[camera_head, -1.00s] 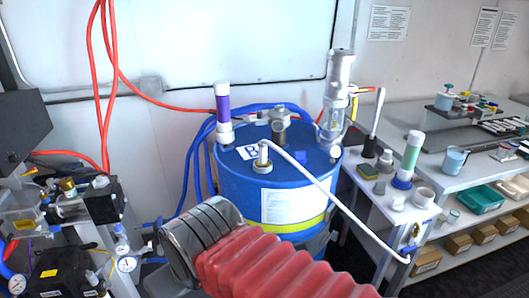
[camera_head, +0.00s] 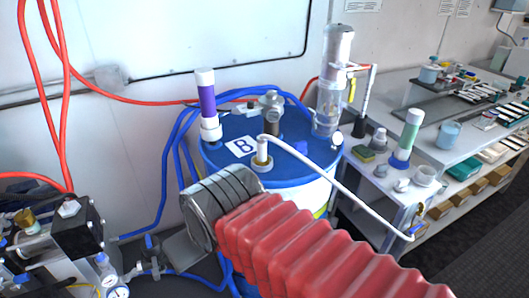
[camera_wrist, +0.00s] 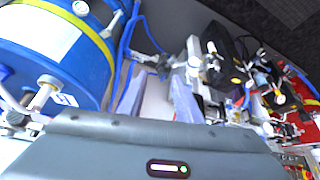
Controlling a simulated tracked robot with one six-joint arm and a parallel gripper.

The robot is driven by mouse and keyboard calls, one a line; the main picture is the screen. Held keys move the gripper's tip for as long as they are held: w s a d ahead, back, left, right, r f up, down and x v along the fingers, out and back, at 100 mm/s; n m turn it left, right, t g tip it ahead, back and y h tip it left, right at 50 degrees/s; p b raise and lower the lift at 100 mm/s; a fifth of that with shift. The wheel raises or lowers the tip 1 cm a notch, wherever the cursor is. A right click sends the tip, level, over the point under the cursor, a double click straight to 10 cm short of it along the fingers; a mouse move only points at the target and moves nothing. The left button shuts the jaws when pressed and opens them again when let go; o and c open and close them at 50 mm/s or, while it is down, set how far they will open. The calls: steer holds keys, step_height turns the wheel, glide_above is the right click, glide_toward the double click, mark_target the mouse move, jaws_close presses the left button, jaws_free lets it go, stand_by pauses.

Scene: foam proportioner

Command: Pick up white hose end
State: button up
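A thin white hose (camera_head: 340,186) rises from the top of the blue drum (camera_head: 226,131) and slopes down to the right. Its free end with a blue tip (camera_head: 411,236) hangs beside the white bench. My gripper (camera_head: 186,250) is low in front of the drum, left of the hose, mostly hidden behind my wrist. The hose end is well to its right, apart from it. In the wrist view, two grey fingers (camera_wrist: 155,88) stand apart with nothing held between them. The drum (camera_wrist: 85,62) shows at upper left there; I cannot make out the hose end.
A purple bottle (camera_head: 207,101) and a clear cylinder (camera_head: 333,85) stand on the drum. A green bottle (camera_head: 407,135) and small items stand on the white bench (camera_head: 385,190). Pump equipment (camera_head: 60,245) is at lower left. Dark floor (camera_head: 485,235) is clear at lower right.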

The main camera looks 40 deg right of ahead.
steer(key=shift+o, duration=0.6)
steer(key=shift+o, duration=0.8)
steer(key=shift+w+d, duration=0.15)
steer(key=shift+w, duration=0.1)
steer(key=shift+o, duration=1)
steer(key=w+d+r+m+t+h, duration=0.1)
steer(key=w+d+h, duration=0.1)
steer(key=w+d, duration=0.2)
steer(key=w+d+r+m+t+h, duration=0.1)
steer(key=w+d, duration=0.3)
steer(key=d, duration=0.5)
steer(key=shift+w+r+m+h, duration=0.2)
steer(key=shift+r+m+h, duration=0.1)
steer(key=shift+r+h, duration=0.15)
steer(key=w+d+r+t+h, duration=0.1)
steer(key=w+d+t, duration=0.15)
steer(key=d, duration=0.45)
steer(key=w+d+r+t+h, duration=0.1)
steer(key=w+d+r+h, duration=0.1)
steer(key=w+d, duration=0.35)
steer(key=t+y, duration=0.2)
steer(key=y, duration=0.3)
glide_toward(265, 144)
steer(key=w, duration=0.2)
steer(key=shift+s+f+h, duration=0.15)
steer(key=shift+f+h, duration=0.1)
steer(key=shift+f, duration=0.15)
steer(key=shift+x, duration=4.3)
